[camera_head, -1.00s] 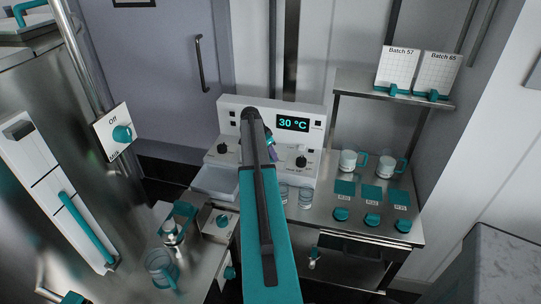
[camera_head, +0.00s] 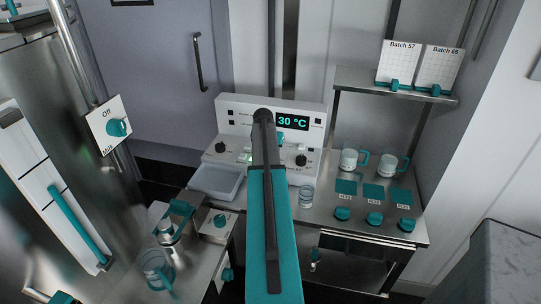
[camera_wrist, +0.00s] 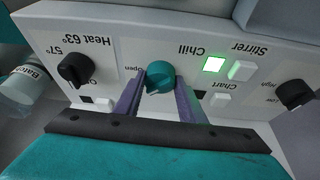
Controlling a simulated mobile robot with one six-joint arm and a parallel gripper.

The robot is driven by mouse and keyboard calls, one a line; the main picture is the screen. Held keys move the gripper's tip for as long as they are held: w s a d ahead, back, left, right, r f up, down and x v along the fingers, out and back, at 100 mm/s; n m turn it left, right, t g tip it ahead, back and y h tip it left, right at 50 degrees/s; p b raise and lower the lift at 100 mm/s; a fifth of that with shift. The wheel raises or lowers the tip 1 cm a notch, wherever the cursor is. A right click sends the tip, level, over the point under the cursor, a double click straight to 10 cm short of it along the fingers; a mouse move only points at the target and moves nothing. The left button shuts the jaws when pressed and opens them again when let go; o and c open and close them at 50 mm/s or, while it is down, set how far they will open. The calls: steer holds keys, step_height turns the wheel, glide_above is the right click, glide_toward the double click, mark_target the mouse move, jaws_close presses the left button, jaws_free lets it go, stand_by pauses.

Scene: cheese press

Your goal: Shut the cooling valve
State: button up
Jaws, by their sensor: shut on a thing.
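The round teal Chill knob (camera_wrist: 158,74) is on the white control panel, and its lettering appears upside down in the wrist view. The word "Open" stands just left of it in the picture. A small pale mark shows on the knob's lower edge; I cannot tell its exact setting. My gripper (camera_wrist: 160,86) has its two purple fingers on either side of the knob, shut on it.
A black Heat knob (camera_wrist: 75,70) and another black knob (camera_wrist: 294,95) flank the Chill knob. Mugs (camera_head: 348,160) are at right.

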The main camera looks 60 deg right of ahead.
steer(key=n, duration=0.2)
steer(key=n+t+y+b, duration=0.1)
steer(key=n, duration=0.2)
steer(key=shift+s+t, duration=0.2)
steer(key=shift+t, duration=0.1)
steer(key=shift+s+d+n+t+y+b, duration=0.1)
steer(key=shift+n+t+y+b, duration=0.2)
steer(key=shift+n, duration=0.8)
steer(key=shift+d+n+t+y+b, duration=0.15)
steer(key=shift+n+y+b, duration=0.25)
steer(key=shift+n, duration=0.7)
steer(key=shift+a, duration=0.1)
steer(key=o, duration=1)
steer(key=shift+o, duration=0.2)
steer(key=shift+r, duration=0.1)
steer(key=b+v, duration=0.2)
steer(key=v, duration=1.1)
steer(key=shift+s+r, duration=0.25)
steer(key=shift+s, duration=0.05)
